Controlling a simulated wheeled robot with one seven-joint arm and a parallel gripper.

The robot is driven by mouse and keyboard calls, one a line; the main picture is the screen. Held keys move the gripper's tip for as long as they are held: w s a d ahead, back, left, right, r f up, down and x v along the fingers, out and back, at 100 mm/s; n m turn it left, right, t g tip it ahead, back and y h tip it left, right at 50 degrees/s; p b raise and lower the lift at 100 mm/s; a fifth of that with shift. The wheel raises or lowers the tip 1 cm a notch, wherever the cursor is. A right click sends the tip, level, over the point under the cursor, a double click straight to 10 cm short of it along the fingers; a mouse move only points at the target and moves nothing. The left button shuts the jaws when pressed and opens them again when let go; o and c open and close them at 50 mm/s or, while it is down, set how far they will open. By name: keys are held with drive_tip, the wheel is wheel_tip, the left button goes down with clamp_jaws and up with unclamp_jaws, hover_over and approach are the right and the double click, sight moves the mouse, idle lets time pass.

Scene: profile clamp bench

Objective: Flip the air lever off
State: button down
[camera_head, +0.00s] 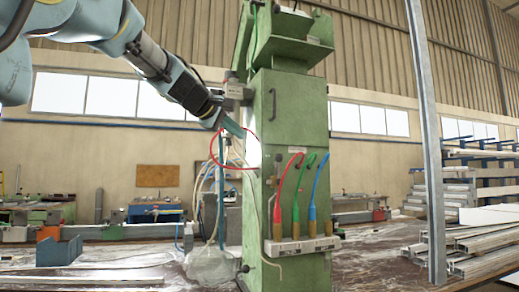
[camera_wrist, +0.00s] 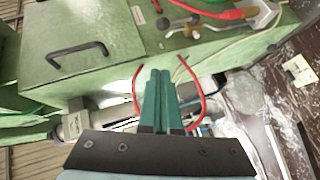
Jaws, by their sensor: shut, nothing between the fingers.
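My gripper (camera_head: 232,129) is at the left side of the green machine cabinet (camera_head: 290,100), its teal fingers closed together and empty. In the wrist view the two fingers (camera_wrist: 160,78) lie side by side and point at the cabinet's green face. A small lever with a dark ball knob (camera_wrist: 164,23) shows beyond the fingertips, near brass fittings and a red hose; it looks like the air lever. In the head view a dark lever-like part (camera_head: 279,162) is on the cabinet front, left of the hoses. The fingers are apart from it. Its exact position is too small to tell.
Red, green and blue hoses (camera_head: 311,177) hang on the cabinet front above a grey holder strip (camera_head: 300,245). A thin red tube (camera_head: 218,166) loops near my gripper. A black handle (camera_head: 272,104) sticks out above. A metal post (camera_head: 428,140) stands at right.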

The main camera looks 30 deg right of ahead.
sight(279, 169)
drive_tip(key=p+x, duration=0.1)
drive_tip(key=x, duration=0.3)
drive_tip(key=s+p+x, duration=0.1)
drive_tip(key=p+x, duration=0.1)
drive_tip(key=x, duration=0.2)
drive_tip(key=s+d+p+x, duration=0.1)
drive_tip(key=x, duration=0.3)
drive_tip(key=shift+f+p, duration=0.15)
drive_tip(key=shift+p, duration=0.25)
drive_tip(key=shift+d+f, duration=0.35)
drive_tip(key=shift+d, duration=0.15)
drive_tip(key=shift+r, duration=0.15)
